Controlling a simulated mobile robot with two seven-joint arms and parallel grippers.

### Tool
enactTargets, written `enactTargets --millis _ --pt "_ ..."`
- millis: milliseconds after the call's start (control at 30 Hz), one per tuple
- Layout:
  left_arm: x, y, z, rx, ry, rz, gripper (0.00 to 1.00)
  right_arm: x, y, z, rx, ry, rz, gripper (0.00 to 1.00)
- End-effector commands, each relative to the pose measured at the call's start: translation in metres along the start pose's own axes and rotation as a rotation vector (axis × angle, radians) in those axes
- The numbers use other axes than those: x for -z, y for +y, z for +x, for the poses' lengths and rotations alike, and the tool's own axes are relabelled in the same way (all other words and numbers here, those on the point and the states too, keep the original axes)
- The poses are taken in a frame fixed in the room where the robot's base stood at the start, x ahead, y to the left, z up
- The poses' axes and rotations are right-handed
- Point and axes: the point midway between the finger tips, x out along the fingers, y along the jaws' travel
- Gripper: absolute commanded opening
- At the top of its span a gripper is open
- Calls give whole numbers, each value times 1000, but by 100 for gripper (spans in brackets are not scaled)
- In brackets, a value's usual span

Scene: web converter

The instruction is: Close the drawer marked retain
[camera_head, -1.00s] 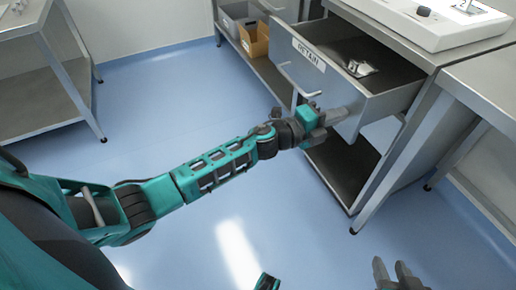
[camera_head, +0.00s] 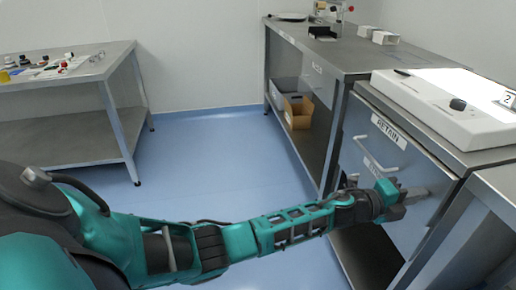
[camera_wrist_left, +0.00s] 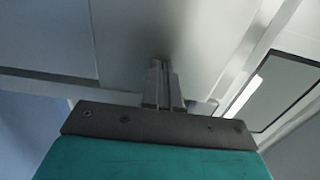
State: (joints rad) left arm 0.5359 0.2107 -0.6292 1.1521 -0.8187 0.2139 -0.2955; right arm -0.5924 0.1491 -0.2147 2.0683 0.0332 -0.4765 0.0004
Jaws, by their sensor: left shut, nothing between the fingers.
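The drawer marked RETAIN (camera_head: 408,163) is under the bench at the right in the head view. Its grey front looks flush, or nearly flush, with the bench frame, and no interior shows. Its label (camera_head: 388,132) sits near the top edge, above a bar handle (camera_head: 368,150). My left gripper (camera_head: 422,193) is shut and empty, its fingers at the lower right part of the drawer front. In the left wrist view its shut fingers (camera_wrist_left: 164,84) point at a pale grey panel; I cannot tell whether they touch it. My right gripper is not in view.
A light box (camera_head: 440,105) stands on the bench above the drawer. A second bench (camera_head: 345,55) with small boxes is behind it, with a cardboard bin (camera_head: 298,112) on its lower shelf. A table (camera_head: 70,75) stands at the left. The blue floor between is clear.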

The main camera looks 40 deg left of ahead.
Motion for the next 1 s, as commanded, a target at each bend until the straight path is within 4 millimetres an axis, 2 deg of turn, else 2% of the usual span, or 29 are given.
enactTargets --millis 367,767,1000 --pt "0 -1 15 1 -1 0 0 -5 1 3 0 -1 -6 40" --pt "0 -4 16 6 -3 0 0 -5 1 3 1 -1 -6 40" --pt "-6 -4 9 5 -2 0 0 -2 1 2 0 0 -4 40"
